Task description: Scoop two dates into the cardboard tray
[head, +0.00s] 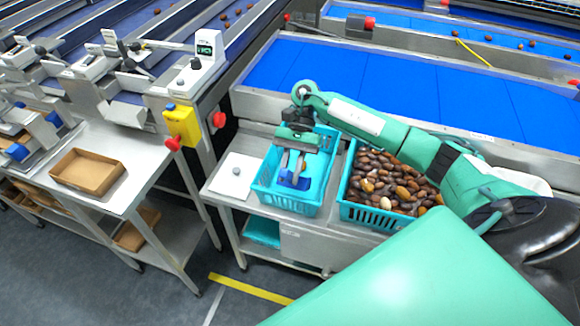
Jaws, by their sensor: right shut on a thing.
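The cardboard tray (66,166), brown and empty, sits on the steel table at the left. Dates (382,172), brown with some paler ones, fill the right turquoise basket (372,217). My right gripper (292,167) reaches down into the left turquoise basket (290,203). It is shut on a blue scoop (291,182), whose shape is partly hidden by the fingers and basket. No dates show clearly in the left basket. The right gripper is well to the right of the cardboard tray. My left gripper is not in view.
A white board (229,181) with a small grey knob lies left of the baskets. A yellow switch box (182,125) with red buttons stands between the tables. A floor gap separates the two tables. Blue conveyors (400,80) run behind.

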